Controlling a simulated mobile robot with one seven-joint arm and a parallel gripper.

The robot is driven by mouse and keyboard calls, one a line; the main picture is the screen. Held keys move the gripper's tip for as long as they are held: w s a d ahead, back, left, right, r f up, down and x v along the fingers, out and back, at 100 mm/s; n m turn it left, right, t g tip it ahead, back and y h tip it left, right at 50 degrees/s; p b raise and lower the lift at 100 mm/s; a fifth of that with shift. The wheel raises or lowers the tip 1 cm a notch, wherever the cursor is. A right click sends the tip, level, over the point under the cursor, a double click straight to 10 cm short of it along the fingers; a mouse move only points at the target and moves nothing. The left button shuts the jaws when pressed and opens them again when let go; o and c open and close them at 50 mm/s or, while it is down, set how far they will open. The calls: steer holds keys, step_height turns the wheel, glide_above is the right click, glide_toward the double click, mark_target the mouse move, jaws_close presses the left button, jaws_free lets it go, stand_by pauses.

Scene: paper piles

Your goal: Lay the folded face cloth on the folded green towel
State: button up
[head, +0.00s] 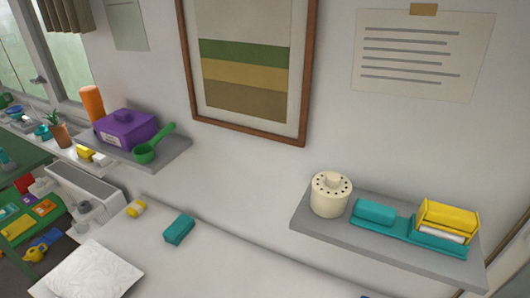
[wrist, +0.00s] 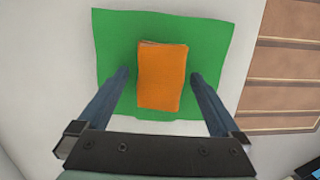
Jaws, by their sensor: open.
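In the wrist view, a green sheet-like cloth (wrist: 112,32), which looks like the green towel, lies flat on a pale surface. An orange rectangular folded piece (wrist: 162,75), which looks like the face cloth, lies over its middle, slightly tilted. My gripper (wrist: 160,75) is open, with one dark finger on each side of the orange piece. Gaps show between both fingers and the orange piece. The finger height above the towel is hard to tell. I cannot make out the towel, the face cloth or my gripper in the head view.
In the wrist view, a brown panelled thing (wrist: 285,75) stands right of the towel. In the head view, a grey wall shelf (head: 305,222) holds a cream canister (head: 330,194) and teal and yellow things. A purple box (head: 125,130) sits on another shelf. A teal block (head: 179,229) lies below.

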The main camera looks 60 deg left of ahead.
step_height(320, 180, up, 11)
steer(key=a, duration=0.1)
steer(key=shift+s+a+p, duration=0.2)
steer(key=shift+s+p, duration=0.15)
steer(key=shift+s, duration=0.05)
stand_by(0.3)
